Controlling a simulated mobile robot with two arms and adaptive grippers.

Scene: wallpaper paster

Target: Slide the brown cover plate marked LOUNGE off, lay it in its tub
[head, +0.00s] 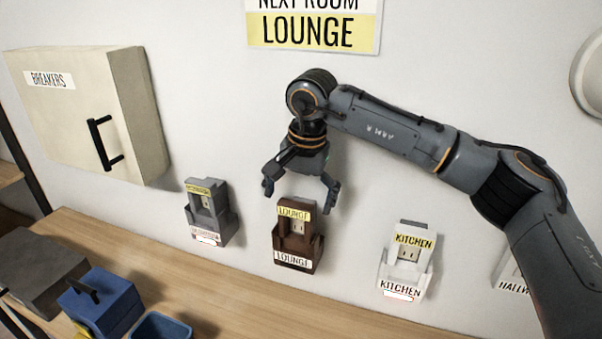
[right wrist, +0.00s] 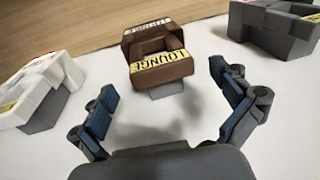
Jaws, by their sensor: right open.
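The brown cover plate (head: 311,242) marked LOUNGE is on the wall, in its brown holder (head: 292,259), which also bears a LOUNGE label. In the right wrist view the brown plate (right wrist: 163,68) shows upside down, ahead of the fingers. My right gripper (head: 300,192) is open and empty, just above the plate and apart from it. Its two blue-padded fingers (right wrist: 168,92) are spread to either side of the plate's line. A blue tub (head: 160,326) shows in part at the bottom edge; whether it is the plate's tub I cannot tell. My left gripper is not in view.
A grey plate unit (head: 207,215) is on the wall to the left, a white KITCHEN unit (head: 405,265) to the right. A cream BREAKERS box (head: 120,120) juts out at the left. A blue toolbox-like object (head: 108,305) stands on the wooden counter (head: 240,290). A LOUNGE sign (head: 312,30) hangs above.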

